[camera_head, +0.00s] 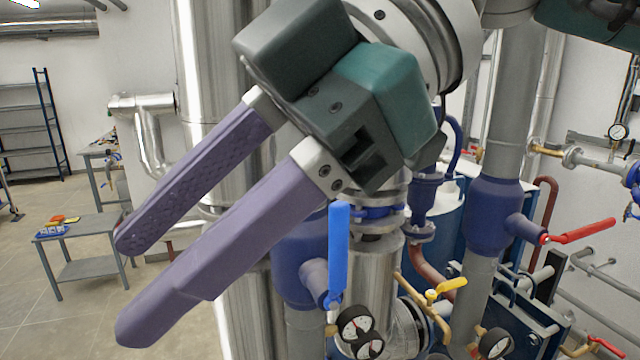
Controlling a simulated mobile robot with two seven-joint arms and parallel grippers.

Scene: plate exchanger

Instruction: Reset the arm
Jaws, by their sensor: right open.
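My right gripper (122,290) fills the middle of the head view, its arm coming in from the top right. Its two purple fingers point down and to the left, with a clear gap between them. It is open and holds nothing. It is close to the camera, in front of the silver pipes. Its wrist and body hide part of the pipework behind. My left gripper is not in the view.
A blue-handled valve (338,250), pressure gauges (356,325) and a yellow-handled valve (447,288) are below the gripper. A red-handled valve (585,231) is at the right. A small table (90,268) and shelves (30,130) stand at the left, with open floor around.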

